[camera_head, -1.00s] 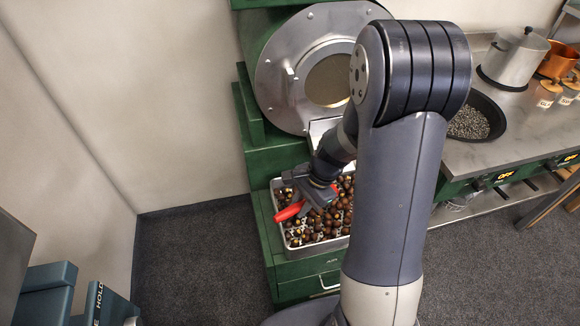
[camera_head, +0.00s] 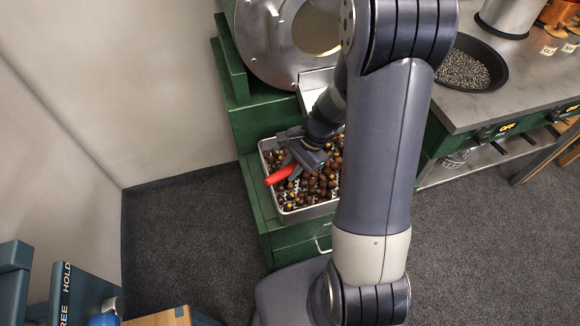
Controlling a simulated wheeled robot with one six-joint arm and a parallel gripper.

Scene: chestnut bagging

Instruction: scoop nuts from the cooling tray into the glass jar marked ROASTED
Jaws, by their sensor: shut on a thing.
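The cooling tray (camera_head: 296,217) is a silver metal tray of brown chestnuts (camera_head: 311,193) on the green roaster's lower ledge. My gripper (camera_head: 288,165) is over the tray's left part, shut on a red handle (camera_head: 281,174). The handle points left and down towards the tray's left rim. What the handle belongs to is hidden behind the gripper and the nuts. My arm covers the tray's right side. I see no glass jar marked ROASTED in this view.
The green roaster with a round steel front (camera_head: 285,40) stands behind the tray. On the right, a steel counter (camera_head: 500,105) holds a black pan (camera_head: 468,70) and a pot (camera_head: 510,14). Blue boxes (camera_head: 85,290), one lettered HOLD, are at lower left. The dark floor between is clear.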

